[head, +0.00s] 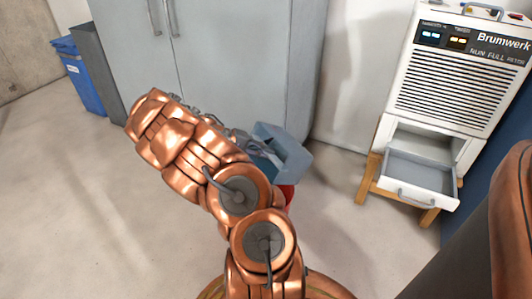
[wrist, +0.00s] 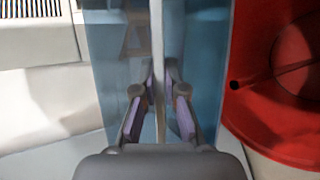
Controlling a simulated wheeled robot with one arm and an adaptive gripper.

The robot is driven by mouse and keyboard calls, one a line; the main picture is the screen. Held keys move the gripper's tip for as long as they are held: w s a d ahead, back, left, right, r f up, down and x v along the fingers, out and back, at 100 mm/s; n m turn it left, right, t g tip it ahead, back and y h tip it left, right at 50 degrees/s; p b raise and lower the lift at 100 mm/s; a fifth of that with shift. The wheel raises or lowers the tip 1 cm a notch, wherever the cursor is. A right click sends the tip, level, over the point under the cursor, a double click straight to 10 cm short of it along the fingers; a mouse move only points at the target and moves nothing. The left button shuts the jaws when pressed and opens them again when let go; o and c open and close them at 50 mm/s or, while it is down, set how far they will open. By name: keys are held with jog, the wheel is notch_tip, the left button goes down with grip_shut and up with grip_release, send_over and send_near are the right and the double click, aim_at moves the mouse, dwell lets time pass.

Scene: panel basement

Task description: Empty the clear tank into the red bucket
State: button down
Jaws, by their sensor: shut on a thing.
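The clear tank (head: 288,150), a blue-grey see-through box, is held in the air in front of the cabinet and looks tilted in the head view. My gripper (wrist: 159,88) is shut on a thin upright wall or handle in the middle of the tank, whose bluish sides (wrist: 112,65) show in the wrist view. The red bucket (head: 289,192) is mostly hidden behind my copper arm and below the tank. In the wrist view the bucket (wrist: 262,65) lies to the right of the tank. I cannot tell whether there is water in the tank or bucket.
A white Brumwerk machine (head: 455,85) stands on a wooden stand (head: 366,178) at the right, with a grey drawer (head: 415,190) pulled out. A grey cabinet (head: 235,70) stands behind. A blue bin (head: 80,75) is far left. The floor at left is clear.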

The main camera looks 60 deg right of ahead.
jog(key=shift+w+a+f+m+g+h, duration=0.2)
jog(key=shift+a+f+g+h, duration=0.1)
jog(key=shift+f+g+h, duration=0.2)
jog(key=shift+w+a+f+m+g+h, duration=0.15)
jog(key=shift+a+f+m+g+h, duration=0.1)
jog(key=shift+f+g+h, duration=0.25)
dwell(0.5)
jog(key=shift+w+a+f+m+g+h, duration=0.15)
jog(key=shift+a+f+g+h, duration=0.15)
jog(key=shift+f, duration=0.25)
jog(key=shift+w+a+f+m+g+h, duration=0.1)
jog(key=shift+a+f+g+h, duration=0.1)
jog(key=shift+f+g+h, duration=0.25)
dwell(0.3)
jog(key=shift+w+a+f+g+h, duration=0.2)
jog(key=shift+a+f+g+h, duration=0.05)
jog(key=shift+f+g, duration=0.1)
jog(key=shift+w+a+m+g+h, duration=0.15)
jog(key=shift+a+m+g+h, duration=0.25)
jog(key=shift+m+g, duration=0.1)
jog(key=shift+w+g, duration=0.15)
jog(key=shift+g, duration=0.15)
jog(key=shift+a+m+h, duration=0.2)
jog(key=shift+m+h, duration=0.1)
dwell(0.7)
